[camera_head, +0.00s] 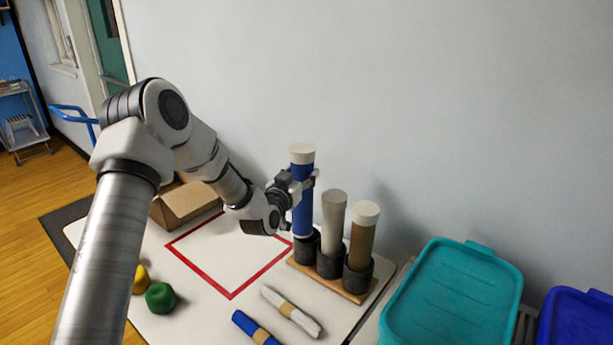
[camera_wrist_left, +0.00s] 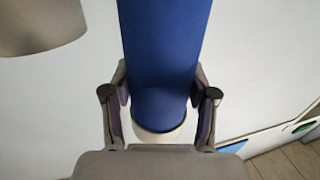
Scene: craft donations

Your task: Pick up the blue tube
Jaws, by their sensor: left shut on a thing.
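The blue tube (camera_head: 303,219) has a pale cap and is upright above the leftmost dark cup (camera_head: 307,247) of the wooden rack. It rises clearly higher than its neighbours, its lower end close to the cup's mouth; I cannot tell if it is fully clear. My left gripper (camera_head: 303,181) is shut on its upper part. In the left wrist view the blue tube (camera_wrist_left: 160,60) lies between both fingers (camera_wrist_left: 160,98), with a pale end showing. My right gripper is not in view.
A white tube (camera_head: 334,222) and a brown tube (camera_head: 363,245) stand in the other cups. A red-outlined square (camera_head: 225,255) lies bare on the table. A cardboard box (camera_head: 185,203), a green ball (camera_head: 160,297) and two rolls (camera_head: 292,311) are nearby. A teal bin (camera_head: 455,295) stands right.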

